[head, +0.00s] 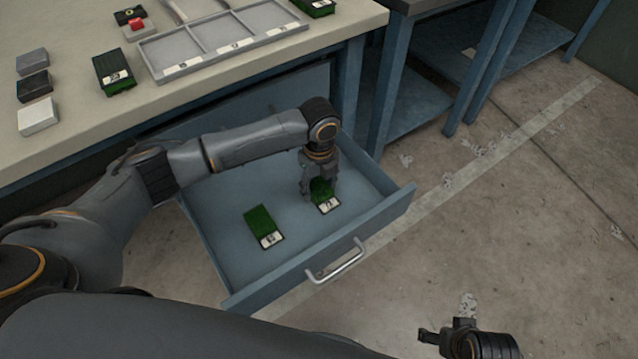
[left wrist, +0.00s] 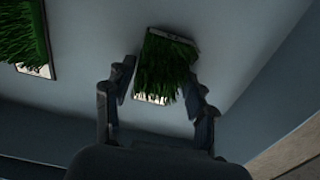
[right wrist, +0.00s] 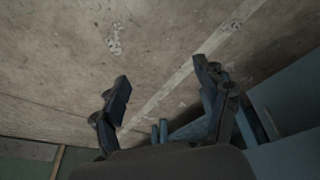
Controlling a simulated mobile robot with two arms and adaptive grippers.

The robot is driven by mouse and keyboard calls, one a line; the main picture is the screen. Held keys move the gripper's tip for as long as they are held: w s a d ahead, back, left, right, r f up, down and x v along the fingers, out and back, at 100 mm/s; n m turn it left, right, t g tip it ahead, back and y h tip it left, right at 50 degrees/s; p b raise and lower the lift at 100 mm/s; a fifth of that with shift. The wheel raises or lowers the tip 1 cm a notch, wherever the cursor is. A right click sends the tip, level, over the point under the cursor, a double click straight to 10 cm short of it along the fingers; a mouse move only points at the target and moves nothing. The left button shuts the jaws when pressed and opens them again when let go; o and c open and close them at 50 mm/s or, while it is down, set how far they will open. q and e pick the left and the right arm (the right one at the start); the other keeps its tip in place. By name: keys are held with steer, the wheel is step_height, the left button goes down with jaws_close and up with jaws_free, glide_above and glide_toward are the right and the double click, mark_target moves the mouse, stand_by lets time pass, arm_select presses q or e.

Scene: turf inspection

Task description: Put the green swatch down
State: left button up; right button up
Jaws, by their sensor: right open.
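A green swatch (head: 321,191) with a white label lies at or just above the floor of the open drawer, towards its right side. My left gripper (head: 318,187) points down over it. In the left wrist view the fingers (left wrist: 160,88) close in on both sides of this swatch (left wrist: 165,65), which sits slightly turned between them. A second green swatch (head: 262,226) lies apart to the left in the drawer, and shows in the left wrist view (left wrist: 22,35). My right gripper (right wrist: 160,85) is open and empty over bare floor, away from the drawer.
The blue drawer (head: 228,262) has raised walls and a metal handle (head: 337,261). On the bench above stand a divided grey tray (head: 163,53), another green swatch (head: 113,70) and several small blocks (head: 37,117). The concrete floor on the right is open.

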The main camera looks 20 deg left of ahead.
mark_target(319, 186)
arm_select(q)
steer(key=shift+o, duration=0.8)
steer(key=shift+r, duration=0.15)
step_height(319, 186, up, 12)
steer(key=p, duration=0.2)
steer(key=shift+p, duration=0.4)
arm_select(e)
step_height(319, 186, down, 10)
steer(key=s, duration=0.1)
steer(key=shift+r+g, duration=0.25)
steer(key=shift+g, duration=0.05)
